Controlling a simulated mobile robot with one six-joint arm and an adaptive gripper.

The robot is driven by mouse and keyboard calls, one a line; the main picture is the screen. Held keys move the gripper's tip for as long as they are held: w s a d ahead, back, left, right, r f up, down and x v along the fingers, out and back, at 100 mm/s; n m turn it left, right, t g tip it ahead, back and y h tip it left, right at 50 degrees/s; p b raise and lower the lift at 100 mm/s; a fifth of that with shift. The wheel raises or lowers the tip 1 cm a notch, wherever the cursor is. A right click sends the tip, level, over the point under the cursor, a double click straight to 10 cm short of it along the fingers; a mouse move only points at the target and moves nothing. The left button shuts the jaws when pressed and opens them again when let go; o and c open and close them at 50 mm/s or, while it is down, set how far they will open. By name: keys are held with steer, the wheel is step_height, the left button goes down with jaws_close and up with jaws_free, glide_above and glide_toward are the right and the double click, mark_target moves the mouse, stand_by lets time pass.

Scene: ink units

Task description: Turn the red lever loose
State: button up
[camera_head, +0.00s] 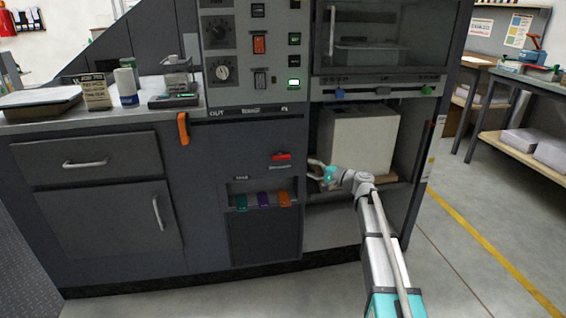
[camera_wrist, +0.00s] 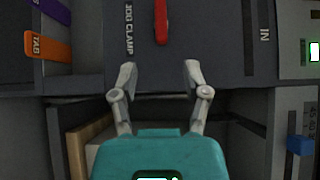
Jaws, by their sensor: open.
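The red lever (camera_head: 281,157) lies roughly level on the dark front panel of the machine, left of the open bay. In the wrist view the red lever (camera_wrist: 161,21) stands lengthwise at the top edge, beside the lettering "CLAMP", and its upper end is cut off. My gripper (camera_head: 314,168) is to the right of the lever and a little lower in the head view. In the wrist view my gripper (camera_wrist: 160,70) is open and empty. Its two fingers are spread, with the lever beyond the gap between them. No contact with the lever shows.
Below the lever is a recess with green, purple and orange tabs (camera_head: 284,199). A white box (camera_head: 358,138) stands in the open bay behind my gripper. An orange handle (camera_head: 183,128) hangs at the counter edge. Floor is clear at the right.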

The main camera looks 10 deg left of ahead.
mark_target(284, 159)
stand_by(0.4)
steer(key=x, duration=1.3)
steer(key=shift+w+a+r, duration=0.1)
steer(key=shift+w+a, duration=0.1)
steer(key=shift+a, duration=0.05)
